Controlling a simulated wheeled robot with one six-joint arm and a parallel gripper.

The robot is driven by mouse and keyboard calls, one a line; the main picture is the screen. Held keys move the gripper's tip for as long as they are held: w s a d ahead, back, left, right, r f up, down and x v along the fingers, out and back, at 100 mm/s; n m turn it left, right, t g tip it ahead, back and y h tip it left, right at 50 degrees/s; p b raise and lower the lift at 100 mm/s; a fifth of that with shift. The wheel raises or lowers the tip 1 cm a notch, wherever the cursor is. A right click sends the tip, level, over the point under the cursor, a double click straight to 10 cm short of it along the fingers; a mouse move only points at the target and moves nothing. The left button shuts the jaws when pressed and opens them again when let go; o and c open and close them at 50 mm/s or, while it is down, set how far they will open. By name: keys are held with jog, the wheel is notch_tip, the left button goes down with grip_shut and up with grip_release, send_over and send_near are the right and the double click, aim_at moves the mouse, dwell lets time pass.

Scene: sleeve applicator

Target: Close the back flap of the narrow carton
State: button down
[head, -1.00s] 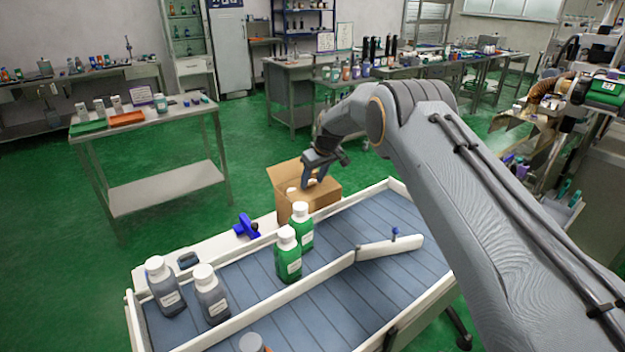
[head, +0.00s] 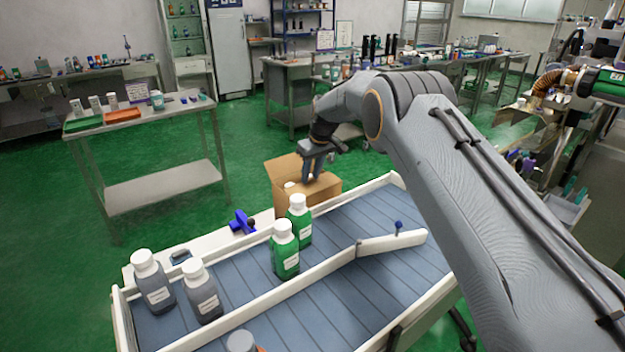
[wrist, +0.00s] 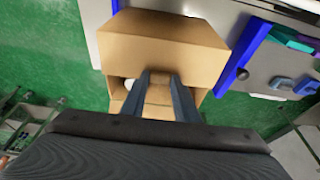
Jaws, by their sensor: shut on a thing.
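The narrow carton (head: 296,207) is an open brown box at the far end of the conveyor. One flap (head: 283,169) stands raised at its back left. My gripper (head: 311,178) points down into the carton's top. In the wrist view my gripper (wrist: 160,77) has its two fingers on either side of a piece of brown cardboard, apparently part of the carton. Which flap this is I cannot tell. A broad carton panel (wrist: 160,42) lies beyond the fingertips. A white round cap (wrist: 130,86) shows inside the carton, partly hidden.
Two green bottles (head: 285,252) stand on the conveyor (head: 330,285) in front of the carton. Two grey bottles (head: 152,281) stand at the left. A blue bracket (head: 241,222) sits on the white side ledge. Green floor is clear left of the carton.

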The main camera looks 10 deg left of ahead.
aim_at(313, 184)
jog(key=b, duration=0.2)
jog(key=shift+w+a+f+h+b, duration=0.1)
jog(key=shift+a+f+h+b, duration=0.1)
jog(key=shift+f+h+b, duration=0.15)
jog(key=shift+g+b, duration=0.4)
jog(key=shift+b, duration=0.7)
jog(key=c, duration=1.4)
grip_release()
jog(key=shift+d, duration=0.1)
jog(key=shift+o, duration=0.2)
jog(key=shift+r, duration=0.1)
jog(key=b+v, duration=0.2)
jog(key=v, duration=0.5)
jog(key=shift+r, duration=0.4)
